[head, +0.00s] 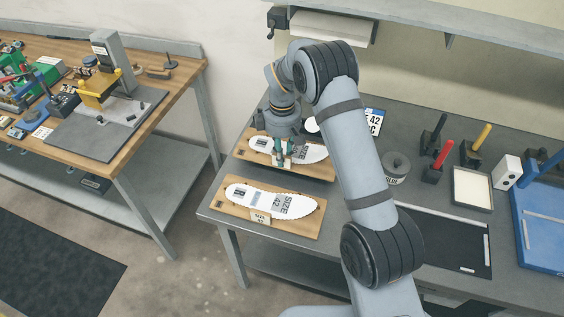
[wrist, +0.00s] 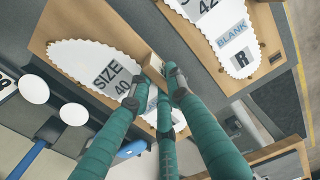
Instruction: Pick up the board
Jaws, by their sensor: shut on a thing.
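A wooden board (head: 318,171) with a white scalloped insole lies at the back of the grey table's left end. In the wrist view this board (wrist: 75,22) carries an insole marked SIZE 40 (wrist: 105,75). My gripper (head: 283,163) is over its front edge. In the wrist view my gripper (wrist: 172,82) is shut on a small wooden block (wrist: 153,68) at the board's edge. The fingers hide part of the block. I cannot tell whether the board is clear of the table. A second board (head: 228,207), with a SIZE 42 insole, lies in front.
The second board (wrist: 277,45) is close beside the gripper in the wrist view. A grey roll (head: 396,167), upright tools and a white-topped tray (head: 472,188) stand to the right. A shelf (head: 470,38) overhangs the back. A wooden bench (head: 150,105) with equipment stands left.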

